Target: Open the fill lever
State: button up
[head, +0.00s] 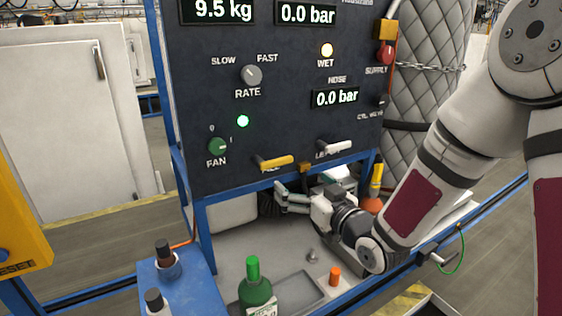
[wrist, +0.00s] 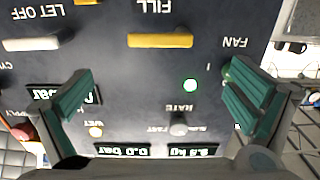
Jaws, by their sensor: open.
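The fill lever is a yellow handle (head: 275,163) low on the dark control panel, lying about level, its label partly covered by it in the head view. In the wrist view, which is upside down, the yellow fill lever (wrist: 160,41) shows whole under the word FILL. My gripper (head: 280,198) is just below the lever in the head view, fingers apart and empty. In the wrist view my gripper's (wrist: 160,85) green-padded fingers stand wide apart, with the lever beyond the gap and not between the pads. No contact shows.
The white let-off lever (head: 334,146) sits right of the fill lever. The green fan knob (head: 218,146) is to its left. A green bottle (head: 256,288) and an orange-capped item (head: 335,276) stand on the bench below. A blue frame post (head: 205,238) stands left.

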aim_at(278, 163)
jog(key=x, duration=1.2)
jog(key=shift+w+a+p, duration=0.25)
jog(key=shift+w+p, duration=0.05)
jog(key=shift+p, duration=0.1)
jog(key=c, duration=1.6)
jog(key=shift+w, duration=0.1)
